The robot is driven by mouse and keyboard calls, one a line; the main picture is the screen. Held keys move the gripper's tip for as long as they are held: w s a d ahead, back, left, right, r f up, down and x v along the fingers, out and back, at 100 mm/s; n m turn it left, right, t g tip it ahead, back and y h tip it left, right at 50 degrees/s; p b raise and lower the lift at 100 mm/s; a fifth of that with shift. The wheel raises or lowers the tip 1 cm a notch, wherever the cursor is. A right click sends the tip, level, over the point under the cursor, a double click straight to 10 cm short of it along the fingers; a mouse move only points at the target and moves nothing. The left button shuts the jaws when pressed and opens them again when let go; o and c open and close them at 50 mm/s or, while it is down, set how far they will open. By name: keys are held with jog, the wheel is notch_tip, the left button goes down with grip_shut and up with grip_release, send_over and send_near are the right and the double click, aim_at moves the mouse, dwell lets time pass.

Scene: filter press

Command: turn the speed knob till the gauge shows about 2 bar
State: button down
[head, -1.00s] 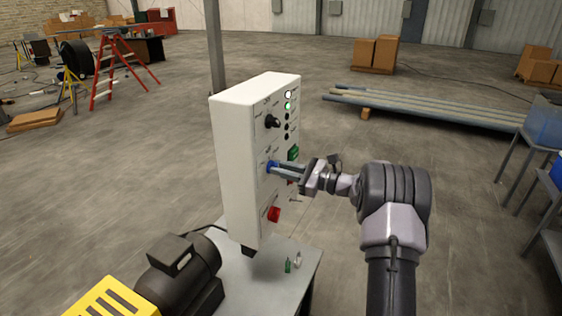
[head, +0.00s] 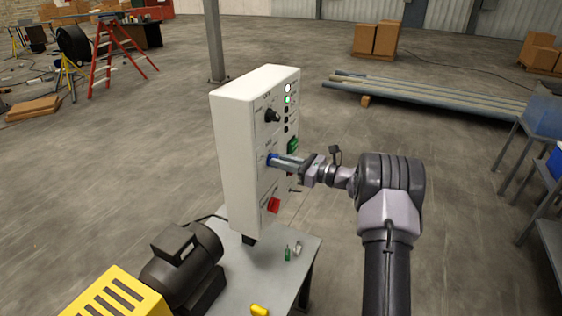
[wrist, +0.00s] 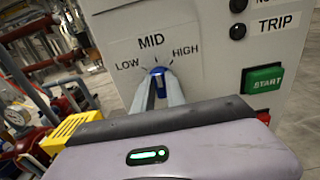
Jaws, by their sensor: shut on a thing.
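The white control box (head: 245,165) stands upright on a small grey table. Its blue speed knob (wrist: 158,71) sits below a scale printed LOW, MID and HIGH in the wrist view. My gripper (wrist: 160,90) is shut on this knob, one finger on each side. The fingers hide much of the knob, and I cannot tell where its pointer stands. In the head view my gripper (head: 279,160) reaches the box face from the right, and only a bit of the blue knob (head: 271,159) shows. I see no gauge in either view.
A black selector knob (head: 272,115) is above, a red knob (head: 273,205) below. The green START button (wrist: 263,78) is close right of my fingers, with something red under it. A dark motor (head: 182,262) and a yellow guard (head: 117,295) stand beside the box.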

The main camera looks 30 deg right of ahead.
jog(key=c, duration=1.4)
grip_release()
jog(key=shift+o, duration=0.2)
jog(key=shift+s, duration=0.1)
jog(key=p+v, duration=0.1)
jog(key=v, duration=1.6)
jog(key=shift+s+d+f, duration=0.1)
jog(key=shift+d, duration=0.05)
